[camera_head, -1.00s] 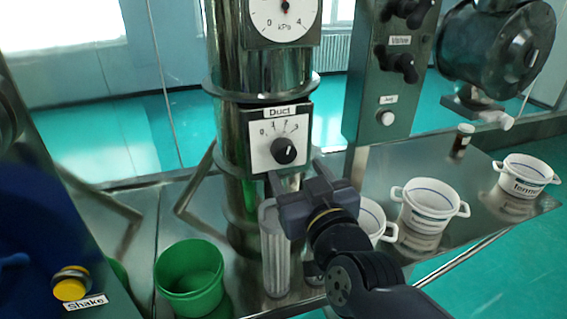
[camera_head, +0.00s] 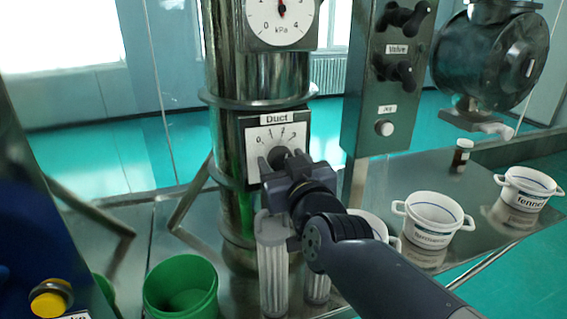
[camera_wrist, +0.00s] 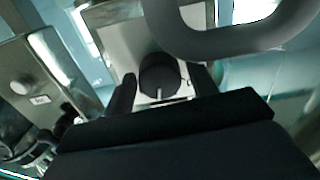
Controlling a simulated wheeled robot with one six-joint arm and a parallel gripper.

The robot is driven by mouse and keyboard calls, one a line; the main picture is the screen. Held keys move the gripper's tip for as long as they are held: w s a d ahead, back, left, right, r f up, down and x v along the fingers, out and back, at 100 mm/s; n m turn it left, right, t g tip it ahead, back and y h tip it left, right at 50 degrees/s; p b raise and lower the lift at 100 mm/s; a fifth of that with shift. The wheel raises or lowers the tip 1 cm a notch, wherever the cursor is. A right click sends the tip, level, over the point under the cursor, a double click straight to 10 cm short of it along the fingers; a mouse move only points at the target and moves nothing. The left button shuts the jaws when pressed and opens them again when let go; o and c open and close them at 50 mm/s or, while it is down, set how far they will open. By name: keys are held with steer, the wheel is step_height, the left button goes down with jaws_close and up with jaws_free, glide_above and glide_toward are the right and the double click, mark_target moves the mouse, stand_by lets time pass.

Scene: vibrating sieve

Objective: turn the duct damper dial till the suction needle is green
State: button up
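The duct damper dial is a black knob on a white plate (camera_head: 252,136) labelled "Duct", with a scale from 0 to 3, on a steel pipe. In the wrist view the knob (camera_wrist: 160,74) shows a white mark. My gripper (camera_head: 278,162) is at the dial and covers much of the knob in the head view. In the wrist view my gripper (camera_wrist: 163,88) is open, with one finger on each side of the knob and small gaps visible. The suction gauge (camera_head: 270,25), in kPa, is cut off at the top; its needle looks red and points roughly upward.
A steel panel (camera_head: 352,110) with valve knobs stands right of the pipe. White pots (camera_head: 432,222), a small brown bottle (camera_head: 461,155) and clear ribbed cylinders (camera_head: 272,265) stand on the steel bench. A green bucket (camera_head: 181,290) and yellow button (camera_head: 48,300) are lower left.

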steer(key=c, duration=0.8)
steer(key=shift+m, duration=0.3)
steer(key=shift+f+m+b, duration=0.1)
steer(key=shift+m+b, duration=0.75)
steer(key=shift+m, duration=0.35)
steer(key=shift+m+b, duration=0.4)
steer(key=shift+m, duration=1)
steer(key=o, duration=1)
